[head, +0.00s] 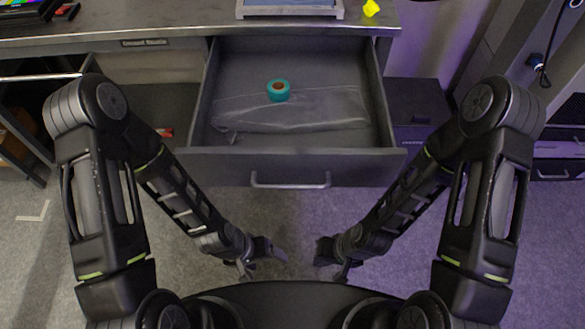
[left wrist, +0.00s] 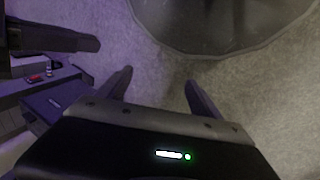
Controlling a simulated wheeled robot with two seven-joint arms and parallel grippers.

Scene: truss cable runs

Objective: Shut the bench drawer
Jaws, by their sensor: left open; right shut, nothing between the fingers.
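The bench drawer (head: 225,163) is pulled well out from under the grey bench top (head: 190,27) in the head view. Its front carries a silver bar handle (head: 290,184). A teal tape roll (head: 278,90) and a clear plastic bag (head: 310,110) lie inside it. My left gripper (head: 262,268) is low in front of the drawer, apart from it, open and empty; its two fingers show in the left wrist view (left wrist: 158,88). My right gripper (head: 332,270) is level with it on the right, shut and empty, also apart from the drawer.
A yellow object (head: 371,8) and a silver-framed device (head: 290,10) sit on the bench top. A dark box (head: 415,105) stands right of the drawer. The grey carpet (head: 230,215) between the drawer front and my base is clear.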

